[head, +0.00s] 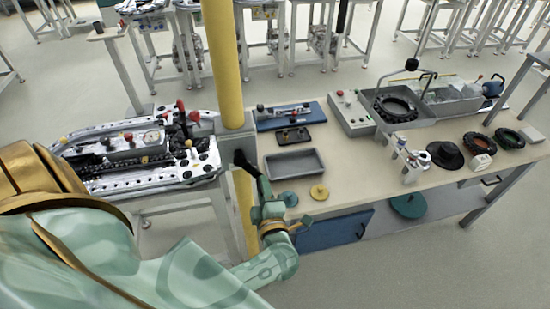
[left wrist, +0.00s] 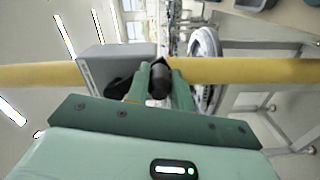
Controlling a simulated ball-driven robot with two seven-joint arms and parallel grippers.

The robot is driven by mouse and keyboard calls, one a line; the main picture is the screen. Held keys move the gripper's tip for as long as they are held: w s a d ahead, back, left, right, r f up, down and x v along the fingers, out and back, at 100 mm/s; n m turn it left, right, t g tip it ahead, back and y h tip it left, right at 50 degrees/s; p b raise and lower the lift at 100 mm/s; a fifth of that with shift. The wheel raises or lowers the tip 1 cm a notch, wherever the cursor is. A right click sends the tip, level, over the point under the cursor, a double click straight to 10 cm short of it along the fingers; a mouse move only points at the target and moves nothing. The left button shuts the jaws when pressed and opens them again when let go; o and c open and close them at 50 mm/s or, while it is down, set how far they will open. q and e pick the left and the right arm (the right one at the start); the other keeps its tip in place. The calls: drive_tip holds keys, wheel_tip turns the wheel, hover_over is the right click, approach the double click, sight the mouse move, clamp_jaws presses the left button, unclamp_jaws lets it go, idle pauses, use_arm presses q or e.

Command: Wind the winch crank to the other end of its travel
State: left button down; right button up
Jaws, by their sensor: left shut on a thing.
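The winch is a grey box (left wrist: 105,66) on the yellow pole (head: 225,65), best seen in the left wrist view. Its dark crank (head: 247,165) reaches from the pole down to the right in the head view. My left gripper (head: 264,196) is at the outer end of the crank, to the right of the pole. In the left wrist view, the fingers of my left gripper (left wrist: 160,88) are shut on the black crank grip (left wrist: 160,78). The finger pads and part of the crank are hidden. My right gripper is not in view.
A cart with metal parts (head: 140,160) stands left of the pole. Open floor (head: 370,265) lies in front of the bench.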

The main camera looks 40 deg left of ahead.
use_arm(q)
drive_tip(key=shift+s+a+f+m+p, duration=0.3)
drive_tip(key=shift+s+m+p, duration=0.25)
drive_tip(key=shift+m, duration=0.25)
drive_tip(key=shift+s+a+f+m+p, duration=0.45)
drive_tip(key=shift+s+a+m+p, duration=0.15)
drive_tip(key=shift+m+p, duration=0.4)
drive_tip(key=c, duration=1.2)
unclamp_jaws()
drive_tip(key=shift+d, duration=0.1)
